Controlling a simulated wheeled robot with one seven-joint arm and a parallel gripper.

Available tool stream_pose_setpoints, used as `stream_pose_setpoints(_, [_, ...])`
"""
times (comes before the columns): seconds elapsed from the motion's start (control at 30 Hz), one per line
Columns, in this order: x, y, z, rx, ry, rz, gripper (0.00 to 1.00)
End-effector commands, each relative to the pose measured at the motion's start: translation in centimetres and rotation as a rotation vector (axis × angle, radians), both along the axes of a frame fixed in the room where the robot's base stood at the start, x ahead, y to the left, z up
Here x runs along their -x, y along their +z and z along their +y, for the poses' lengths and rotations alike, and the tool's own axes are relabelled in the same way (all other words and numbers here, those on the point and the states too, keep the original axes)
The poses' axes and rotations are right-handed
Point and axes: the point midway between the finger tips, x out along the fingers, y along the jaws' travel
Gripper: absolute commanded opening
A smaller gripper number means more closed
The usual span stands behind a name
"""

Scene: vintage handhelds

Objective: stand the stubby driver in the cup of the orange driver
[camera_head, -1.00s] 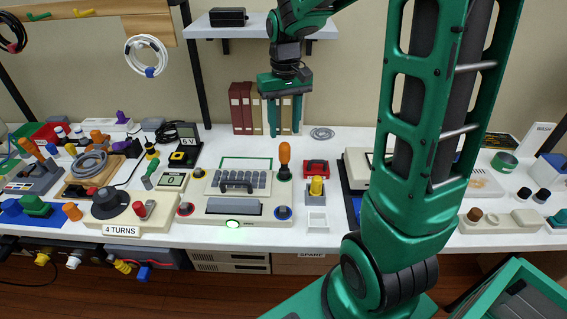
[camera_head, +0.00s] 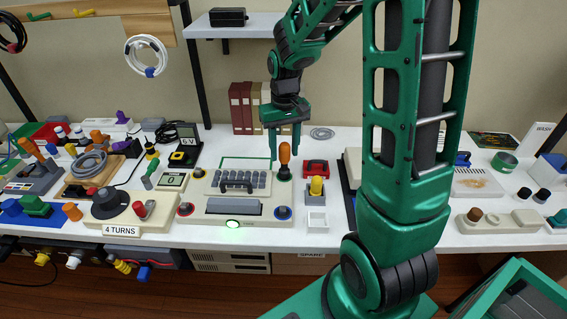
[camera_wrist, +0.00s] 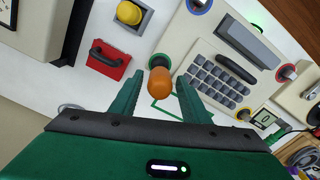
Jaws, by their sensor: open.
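The orange driver (camera_head: 284,153) stands upright, handle up, in a dark round cup (camera_head: 284,174) at the computer's back right corner. My gripper (camera_head: 284,150) is open and points down, its fingers to either side of the orange handle. In the wrist view the handle (camera_wrist: 159,79) shows between the fingertips (camera_wrist: 159,84), with a gap on each side. A short yellow-handled piece (camera_head: 316,186), perhaps the stubby driver, stands in a grey square holder to the front right; it also shows in the wrist view (camera_wrist: 129,13).
A red case (camera_head: 316,168) stands just right of the cup. The beige computer (camera_head: 238,182) with dark keys lies to the left. An empty white square tray (camera_head: 317,222) is in front. The bench behind the cup is mostly clear.

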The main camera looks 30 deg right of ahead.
Motion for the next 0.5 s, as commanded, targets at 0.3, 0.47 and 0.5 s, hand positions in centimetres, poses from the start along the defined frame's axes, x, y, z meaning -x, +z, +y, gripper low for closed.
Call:
stream_pose_setpoints(0.3, [0.0,0.02,0.0,0.0,0.0,0.0,0.0])
stream_pose_setpoints(0.47, [-0.03,0.18,0.0,0.0,0.0,-0.001,0.0])
stream_pose_setpoints(0.5, [-0.04,0.3,0.0,0.0,0.0,-0.001,0.0])
